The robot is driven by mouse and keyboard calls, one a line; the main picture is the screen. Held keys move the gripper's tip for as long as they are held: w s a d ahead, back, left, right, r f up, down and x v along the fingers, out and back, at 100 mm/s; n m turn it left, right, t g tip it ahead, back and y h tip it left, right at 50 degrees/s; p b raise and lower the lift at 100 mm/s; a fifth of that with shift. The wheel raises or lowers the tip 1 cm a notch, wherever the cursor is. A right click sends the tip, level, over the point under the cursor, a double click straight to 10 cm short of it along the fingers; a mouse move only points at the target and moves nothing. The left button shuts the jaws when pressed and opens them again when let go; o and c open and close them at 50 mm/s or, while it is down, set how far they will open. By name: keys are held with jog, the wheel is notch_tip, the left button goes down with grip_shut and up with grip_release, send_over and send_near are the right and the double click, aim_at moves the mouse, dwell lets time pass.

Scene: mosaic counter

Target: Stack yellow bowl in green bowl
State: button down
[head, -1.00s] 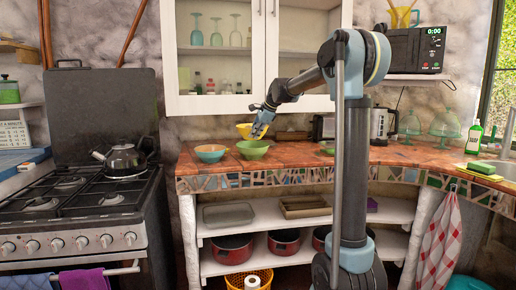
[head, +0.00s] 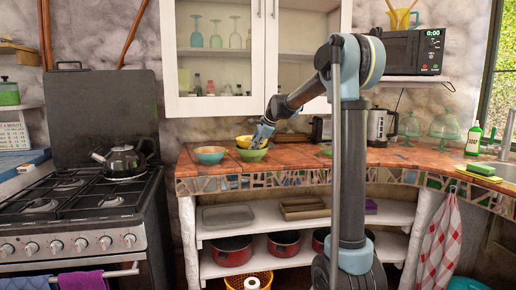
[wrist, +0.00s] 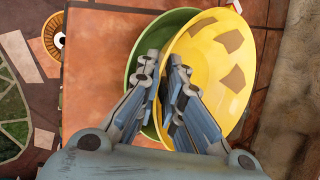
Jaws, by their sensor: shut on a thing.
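The yellow bowl (head: 245,140) is just behind and above the green bowl (head: 252,156) in the head view. My gripper (head: 259,146) is shut on the yellow bowl's rim. In the wrist view, the rim passes between the fingertips (wrist: 160,68), and the yellow bowl (wrist: 222,55), with brown patches inside, covers the right part of the green bowl (wrist: 144,47). The green bowl stands on the counter. The yellow bowl is offset from it, not centred. I cannot tell whether the two bowls touch.
A teal bowl with an orange inside (head: 209,154) stands left of the green bowl on the tiled counter (head: 300,162). A kettle (head: 378,127) and glass domes (head: 444,126) stand to the right. The cabinet (head: 225,105) hangs above. The counter's front edge is close.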

jog(key=shift+f, duration=0.35)
jog(key=c, duration=2)
grip_release()
jog(key=shift+r, duration=0.15)
jog(key=shift+r, duration=0.3)
jog(key=v, duration=1.2)
jog(key=shift+s+d+r, duration=0.1)
jog(key=shift+s, duration=0.05)
